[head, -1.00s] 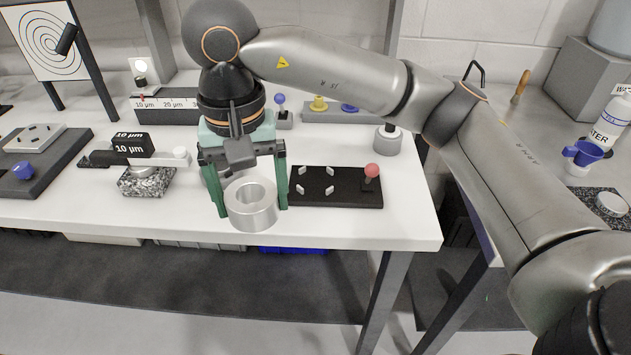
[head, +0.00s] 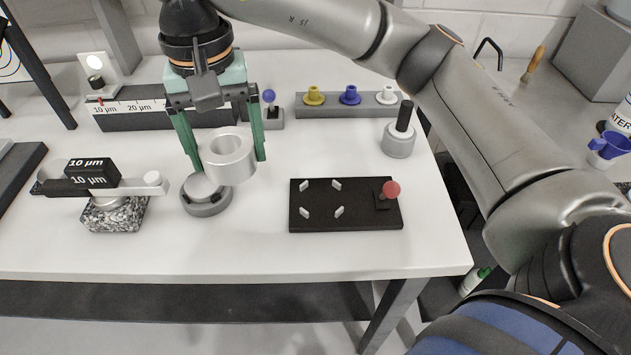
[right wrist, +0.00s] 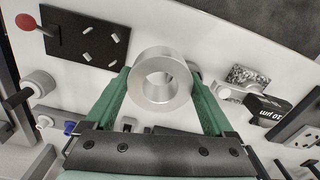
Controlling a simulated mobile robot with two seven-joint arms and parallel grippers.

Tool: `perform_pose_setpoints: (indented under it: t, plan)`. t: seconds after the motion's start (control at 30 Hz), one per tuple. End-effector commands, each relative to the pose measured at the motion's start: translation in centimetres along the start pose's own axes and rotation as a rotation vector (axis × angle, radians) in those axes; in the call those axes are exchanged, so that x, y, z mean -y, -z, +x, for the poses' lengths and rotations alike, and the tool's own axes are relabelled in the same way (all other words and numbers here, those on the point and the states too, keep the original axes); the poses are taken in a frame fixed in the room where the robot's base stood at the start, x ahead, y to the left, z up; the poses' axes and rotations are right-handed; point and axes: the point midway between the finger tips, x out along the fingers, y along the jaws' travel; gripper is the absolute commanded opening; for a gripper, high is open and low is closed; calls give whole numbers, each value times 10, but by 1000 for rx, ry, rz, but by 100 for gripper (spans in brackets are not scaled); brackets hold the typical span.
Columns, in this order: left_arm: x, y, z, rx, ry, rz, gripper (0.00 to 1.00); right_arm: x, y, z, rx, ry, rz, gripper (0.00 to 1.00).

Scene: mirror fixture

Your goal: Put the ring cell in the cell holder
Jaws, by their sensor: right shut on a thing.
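The ring cell (head: 230,169) is a silver ring with a wide hole. My right gripper (head: 229,160) is shut on it, with a green finger on either side, above the table. The ring also fills the middle of the right wrist view (right wrist: 146,88). Just below and left of it in the head view stands a low round grey base (head: 207,208) with a paler top, partly hidden by the ring. A black plate (head: 350,218) with several small upright clips and a red-knobbed lever lies to the right. I cannot tell for certain which is the cell holder. My left gripper is not in view.
A black-topped stage on a speckled block (head: 115,216) stands at the left. A rail with coloured plugs (head: 362,111) and a grey round weight with a black handle (head: 398,142) stand behind. The table's front strip is clear.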

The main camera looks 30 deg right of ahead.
Motion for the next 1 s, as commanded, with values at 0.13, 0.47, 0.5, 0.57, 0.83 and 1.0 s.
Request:
perform_pose_setpoints:
  t: [0.13,0.47,0.5,0.57,0.83,1.0]
  plan:
    - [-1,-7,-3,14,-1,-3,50,-36,3,16,1,-2,7,3]
    - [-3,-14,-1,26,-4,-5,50,-104,9,65,3,-4,6,3]
    - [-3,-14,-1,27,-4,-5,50,-109,9,71,2,-4,5,3]
    - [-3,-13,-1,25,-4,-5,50,-115,10,78,1,-3,4,3]
    - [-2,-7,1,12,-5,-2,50,-128,11,94,1,-2,3,3]
    - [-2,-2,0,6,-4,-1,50,-128,11,118,2,-2,1,3]
